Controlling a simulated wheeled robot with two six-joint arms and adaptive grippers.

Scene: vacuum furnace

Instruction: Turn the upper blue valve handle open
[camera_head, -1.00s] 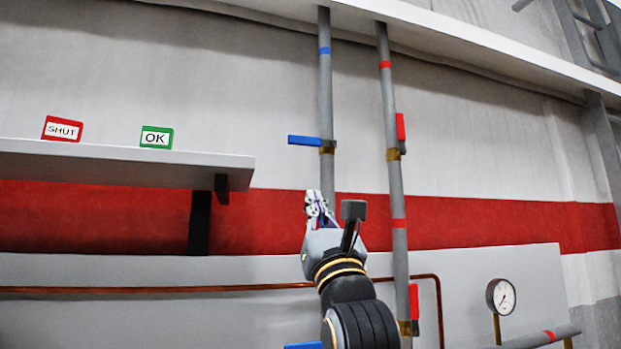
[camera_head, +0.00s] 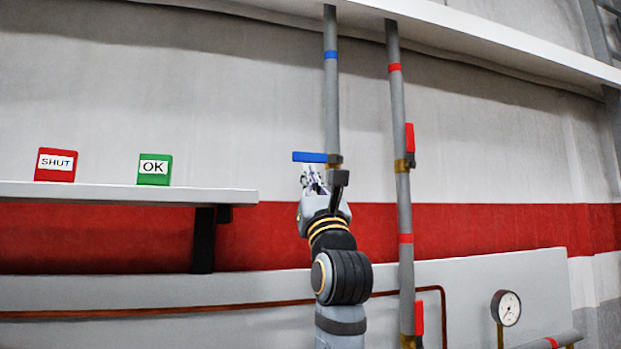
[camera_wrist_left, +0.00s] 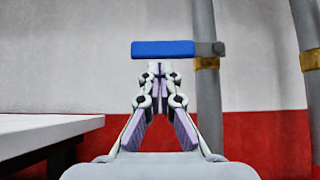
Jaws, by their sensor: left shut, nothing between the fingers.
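The upper blue valve handle (camera_head: 310,157) points left, level and crosswise to its grey pipe (camera_head: 331,105); its brass valve body (camera_head: 334,163) is on the pipe. In the left wrist view the blue handle (camera_wrist_left: 163,49) lies straight beyond my left fingertips (camera_wrist_left: 160,70), crossing just above them. My left gripper (camera_head: 314,178) is just below the handle in the head view, with its fingers together and nothing between them. I cannot tell whether the fingertips touch the handle. My right gripper is not in view.
A second grey pipe stands to the right, with an upper red handle (camera_head: 410,139) and a lower red handle (camera_head: 419,318), both lying along it. A white shelf (camera_head: 110,194) at left carries a red SHUT block (camera_head: 56,165) and a green OK block (camera_head: 154,170). A gauge (camera_head: 506,308) is at lower right.

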